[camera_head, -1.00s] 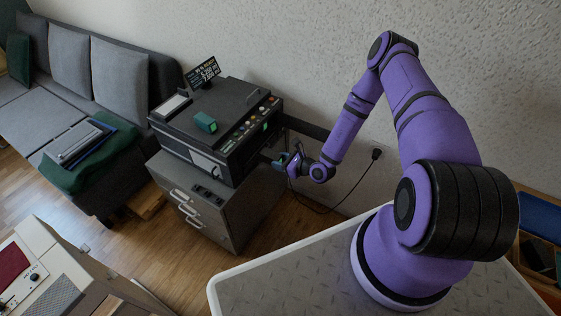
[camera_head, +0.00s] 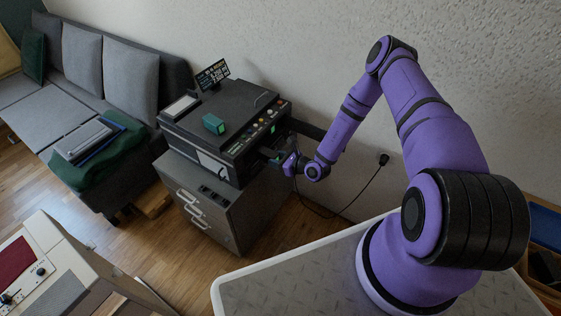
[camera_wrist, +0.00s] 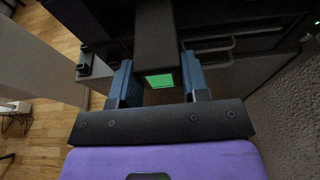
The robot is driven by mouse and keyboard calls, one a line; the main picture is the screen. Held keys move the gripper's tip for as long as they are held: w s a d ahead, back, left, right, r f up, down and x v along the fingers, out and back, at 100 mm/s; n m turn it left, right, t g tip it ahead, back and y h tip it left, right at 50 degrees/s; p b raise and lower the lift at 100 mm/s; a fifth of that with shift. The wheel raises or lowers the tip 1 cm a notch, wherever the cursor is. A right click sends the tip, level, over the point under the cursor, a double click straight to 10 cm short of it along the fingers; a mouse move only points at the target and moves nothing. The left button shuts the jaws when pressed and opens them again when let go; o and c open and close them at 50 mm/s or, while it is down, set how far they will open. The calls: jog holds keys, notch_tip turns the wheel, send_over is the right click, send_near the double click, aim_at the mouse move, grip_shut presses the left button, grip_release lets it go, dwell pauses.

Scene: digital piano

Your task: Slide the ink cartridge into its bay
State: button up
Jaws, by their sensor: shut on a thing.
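My gripper (camera_wrist: 158,84) is shut on a dark ink cartridge (camera_wrist: 156,38) with a bright green end patch, between two blue fingers in the wrist view. The cartridge points away from my gripper toward the dark printer. In the head view my gripper (camera_head: 282,161) is close against the front of the printer (camera_head: 218,147), below its row of buttons. The bay opening is hidden there by my gripper and the cartridge. I cannot tell how far the cartridge's far end is inside.
A teal box (camera_head: 214,124) lies on the printer's top, near a small display sign (camera_head: 213,74). The printer stands on a grey drawer cabinet (camera_head: 213,205). A black cable (camera_head: 360,190) hangs at the wall to the right. A sofa (camera_head: 85,75) stands at left.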

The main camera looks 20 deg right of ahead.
aim_at(265, 150)
jog(key=shift+w+a, duration=0.75)
jog(key=shift+w, duration=0.25)
jog(key=shift+w+a, duration=0.7)
jog(key=shift+w, duration=0.25)
jog(key=shift+w+a, duration=0.65)
jog(key=shift+w, duration=0.2)
jog(key=shift+w+a, duration=0.6)
jog(key=shift+w, duration=0.3)
jog(key=shift+w+a, duration=0.65)
jog(key=shift+w, duration=0.2)
dwell(1.3)
jog(key=o, duration=1)
jog(key=shift+v, duration=2.5)
